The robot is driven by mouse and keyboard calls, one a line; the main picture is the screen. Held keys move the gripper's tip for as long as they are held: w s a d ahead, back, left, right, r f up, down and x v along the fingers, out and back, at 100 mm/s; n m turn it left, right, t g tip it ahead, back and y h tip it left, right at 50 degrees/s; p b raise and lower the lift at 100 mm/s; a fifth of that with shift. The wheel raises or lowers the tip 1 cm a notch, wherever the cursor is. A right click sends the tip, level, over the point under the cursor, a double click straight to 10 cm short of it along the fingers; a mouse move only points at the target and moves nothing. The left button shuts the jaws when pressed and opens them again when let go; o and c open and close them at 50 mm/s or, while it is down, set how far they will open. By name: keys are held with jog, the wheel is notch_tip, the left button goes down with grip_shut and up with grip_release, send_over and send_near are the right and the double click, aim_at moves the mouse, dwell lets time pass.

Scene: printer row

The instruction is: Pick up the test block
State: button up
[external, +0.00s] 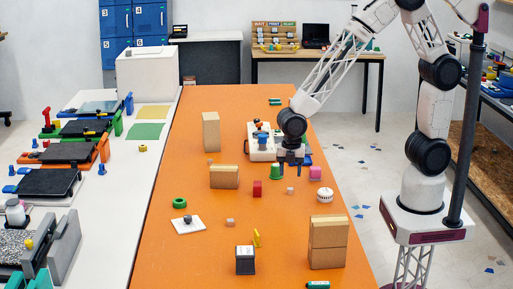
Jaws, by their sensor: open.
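No block carries a readable label, so I cannot tell for sure which one is the test block. My gripper (291,163) is open and points down over the far middle of the table, beside a white tray-like fixture (262,153). The pale cube is in front of it, and the red block is in front and to the left. I see nothing held; the fingertips are small and dark.
A green cup-like piece (274,169) is close to my gripper. Cardboard boxes stand at the far left (211,132), middle (224,176) and front right (328,242). A white patterned ball (325,195) is at right.

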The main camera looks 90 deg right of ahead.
aim_at(290, 189)
jog(key=shift+f, duration=1.15)
jog(key=shift+d+f, duration=0.1)
jog(key=shift+f, duration=2.5)
grip_shut()
jog(key=shift+r, duration=0.2)
notch_tip(290, 189, up, 10)
jog(key=shift+f, duration=0.15)
